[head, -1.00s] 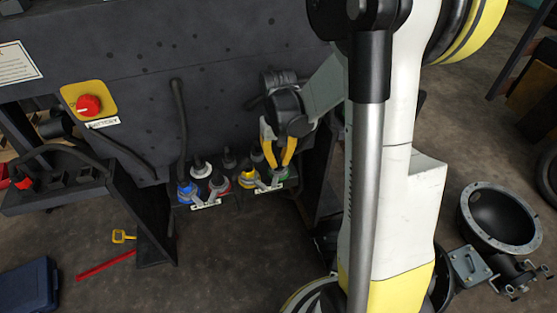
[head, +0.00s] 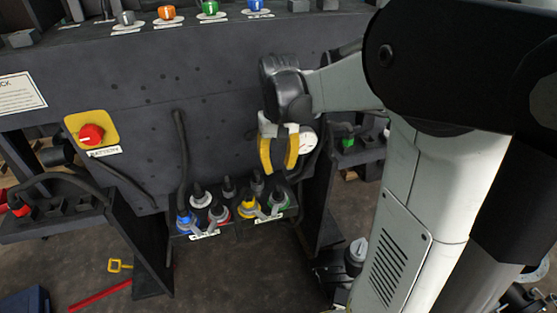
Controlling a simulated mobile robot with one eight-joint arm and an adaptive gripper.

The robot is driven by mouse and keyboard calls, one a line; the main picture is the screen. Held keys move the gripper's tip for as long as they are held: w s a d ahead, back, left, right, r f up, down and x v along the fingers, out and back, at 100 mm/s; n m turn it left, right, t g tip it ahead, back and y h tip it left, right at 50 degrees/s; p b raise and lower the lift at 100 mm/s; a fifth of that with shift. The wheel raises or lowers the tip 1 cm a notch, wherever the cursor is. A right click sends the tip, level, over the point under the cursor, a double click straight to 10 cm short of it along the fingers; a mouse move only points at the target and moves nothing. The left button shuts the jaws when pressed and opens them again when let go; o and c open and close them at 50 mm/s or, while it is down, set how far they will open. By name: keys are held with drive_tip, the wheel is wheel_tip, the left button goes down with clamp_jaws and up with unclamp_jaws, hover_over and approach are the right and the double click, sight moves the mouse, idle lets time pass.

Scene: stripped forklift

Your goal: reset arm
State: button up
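My gripper (head: 279,168) has yellow fingers pointing down. It hangs in front of the dark forklift panel (head: 130,75), above and apart from the row of coloured connectors. Its fingers look spread with nothing between them. My pale arm (head: 340,88) reaches in from the right and covers the right part of the view.
Connectors with blue (head: 184,221), red, yellow (head: 249,209) and green collars sit on a low ledge. A red knob (head: 91,134) is on the panel. Coloured knobs (head: 210,10) line the top. A red bar (head: 100,296) lies on the floor.

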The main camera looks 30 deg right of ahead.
drive_tip(key=s+a+r+n+t, duration=0.1)
drive_tip(key=s+a+r+t, duration=0.1)
drive_tip(key=s+a, duration=0.3)
drive_tip(key=s+a+r+n+t, duration=0.2)
drive_tip(key=s+a+t, duration=0.3)
drive_tip(key=a, duration=0.3)
drive_tip(key=shift+s+a+r, duration=0.25)
drive_tip(key=shift+s+r, duration=0.1)
drive_tip(key=shift+r, duration=0.25)
